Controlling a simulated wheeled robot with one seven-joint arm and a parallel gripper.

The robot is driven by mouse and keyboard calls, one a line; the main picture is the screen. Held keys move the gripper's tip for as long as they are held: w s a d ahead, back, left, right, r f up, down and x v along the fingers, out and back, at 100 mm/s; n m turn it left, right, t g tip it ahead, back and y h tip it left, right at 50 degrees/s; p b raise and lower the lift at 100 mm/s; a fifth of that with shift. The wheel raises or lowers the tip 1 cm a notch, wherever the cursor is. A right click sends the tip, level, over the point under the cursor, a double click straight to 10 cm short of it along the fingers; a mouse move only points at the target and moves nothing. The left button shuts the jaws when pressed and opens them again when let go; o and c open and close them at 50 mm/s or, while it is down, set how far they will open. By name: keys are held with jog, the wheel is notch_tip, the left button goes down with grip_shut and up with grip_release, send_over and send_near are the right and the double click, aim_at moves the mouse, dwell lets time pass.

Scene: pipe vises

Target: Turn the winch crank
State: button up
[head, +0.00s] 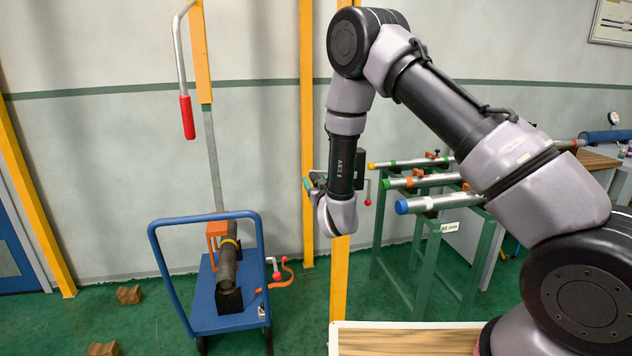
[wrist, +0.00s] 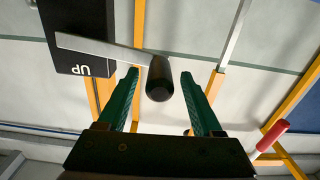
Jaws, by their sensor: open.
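The winch crank shows in the wrist view as a flat metal arm (wrist: 100,48) with a black cylindrical grip (wrist: 159,80) at its end. The arm runs left to a black winch box (wrist: 75,32) marked "UP", which appears upside down. My gripper (wrist: 159,74) is open, with one dark green finger on each side of the grip in the picture. Gaps show on both sides, and the depth between fingers and grip is hard to tell. In the head view my gripper (head: 317,183) is small and partly covered by my wrist, and the crank is mostly hidden there.
A lever with a red handle (head: 187,117) hangs on the left; it also shows in the wrist view (wrist: 272,137). A blue cart (head: 154,245) carrying a dark pipe stands below it. Green stands with pipes (head: 430,204) are at right. Yellow posts (head: 307,90) stand near my arm.

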jog(key=shift+w+a, duration=0.1)
jog(key=shift+w, duration=0.35)
grip_shut()
dwell(1.1)
